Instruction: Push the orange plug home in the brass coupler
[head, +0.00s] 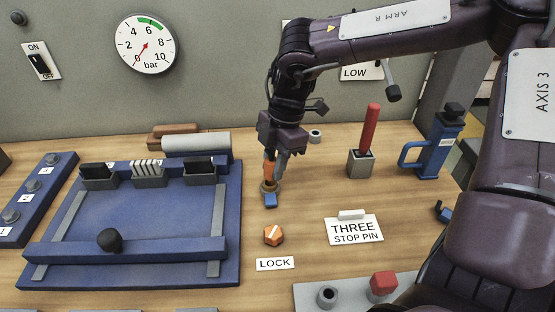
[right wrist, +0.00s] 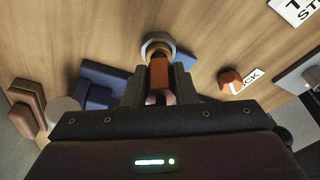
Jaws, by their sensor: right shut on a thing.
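The orange plug (head: 268,172) is upright in the jaws of my right gripper (head: 275,165). The plug also shows in the right wrist view (right wrist: 159,75), between the two fingers. The brass coupler (head: 268,186) is a ring directly below the plug, with a blue tab in front of it on the table. In the right wrist view the coupler (right wrist: 157,43) shows as a pale and brass ring at the plug's end. The plug's lower end is at the coupler's mouth; how deep it sits I cannot tell. My left gripper is not in view.
A blue fixture board (head: 232,235) with black and grey blocks lies left of the coupler. An orange lock knob (head: 273,235) is in front. A red-handled lever (head: 369,128) and a blue jug-like item (head: 437,147) stand right. Bare wood lies between the coupler and the lever.

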